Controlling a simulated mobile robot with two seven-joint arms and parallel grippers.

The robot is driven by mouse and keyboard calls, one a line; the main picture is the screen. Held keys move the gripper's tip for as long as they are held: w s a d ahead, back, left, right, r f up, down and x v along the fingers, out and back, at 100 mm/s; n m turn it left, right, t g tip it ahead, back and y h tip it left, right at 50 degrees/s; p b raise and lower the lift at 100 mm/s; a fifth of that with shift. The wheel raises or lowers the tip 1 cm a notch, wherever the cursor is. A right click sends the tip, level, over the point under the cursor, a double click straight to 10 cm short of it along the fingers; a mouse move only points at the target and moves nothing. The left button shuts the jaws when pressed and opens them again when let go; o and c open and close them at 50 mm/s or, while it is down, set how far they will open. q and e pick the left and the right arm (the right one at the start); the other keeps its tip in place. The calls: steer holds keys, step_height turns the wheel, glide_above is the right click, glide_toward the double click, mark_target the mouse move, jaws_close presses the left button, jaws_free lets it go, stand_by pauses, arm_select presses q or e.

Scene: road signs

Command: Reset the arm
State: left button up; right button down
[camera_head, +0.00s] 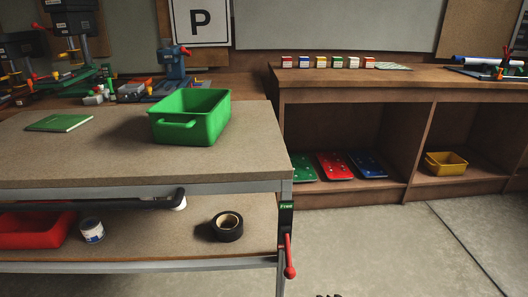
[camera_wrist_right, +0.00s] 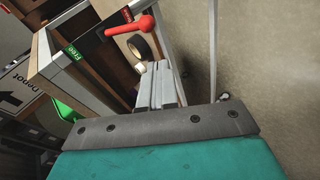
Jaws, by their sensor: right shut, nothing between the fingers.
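My right gripper (camera_wrist_right: 160,72) shows in the right wrist view with its grey fingers together and nothing between them. Beyond the fingertips is the red lever (camera_wrist_right: 130,27) on the workbench corner, with a green "Free" label (camera_wrist_right: 73,52) beside it; I see no contact. In the head view the red lever (camera_head: 289,258) points down below the green label (camera_head: 286,205). A tiny dark shape at the bottom edge of the head view is too cut off to identify. My left gripper is not in view.
A green bin (camera_head: 190,117) and a green booklet (camera_head: 60,122) are on the bench top (camera_head: 90,165). Black tape (camera_head: 227,226), a small can (camera_head: 92,230) and a red bin (camera_head: 35,229) are on its lower shelf. Floor (camera_head: 400,255) at right is clear.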

steer(key=s+d+f+m, duration=0.2)
steer(key=s+m, duration=0.3)
steer(key=m, duration=0.2)
steer(key=s+d+f+m+h, duration=0.1)
steer(key=s+d+f+m, duration=0.1)
steer(key=s+m, duration=0.4)
steer(key=d+m, duration=0.1)
steer(key=m, duration=0.1)
steer(key=shift+d+f+m+t, duration=0.3)
steer(key=shift+f, duration=0.1)
